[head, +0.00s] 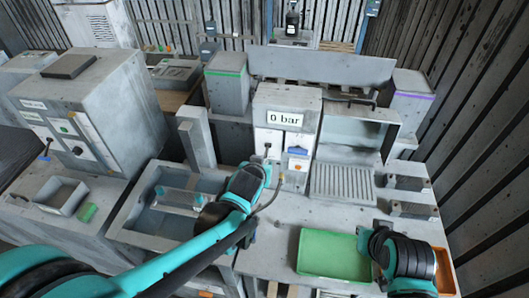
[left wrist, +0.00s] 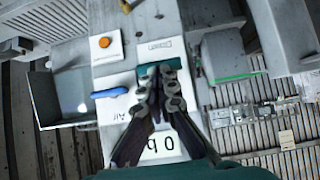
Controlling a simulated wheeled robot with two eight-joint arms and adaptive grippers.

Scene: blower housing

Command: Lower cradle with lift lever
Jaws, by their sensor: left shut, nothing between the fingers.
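A grey control box with a "0 bar" display (head: 287,115) stands mid-table. A small dark lever (head: 267,149) shows on its left front panel. A grey basin (head: 150,241) to the left holds a metal bar-like piece (head: 178,197), which may be the cradle; my left arm partly covers the basin. My left gripper (head: 268,168) is in front of the control box, and in the left wrist view its fingers (left wrist: 157,72) are together and empty, over the panel. Contact with the panel cannot be told. My right gripper (head: 378,238) is by the green tray; its fingers are unclear.
A green tray (head: 327,254) and an orange tray (head: 444,270) lie at the front right. A ribbed grey stand (head: 348,182) is right of the control box. A blue handle (left wrist: 108,92) and an orange button (left wrist: 104,42) sit close to my left fingers. A grey cabinet (head: 115,105) stands left.

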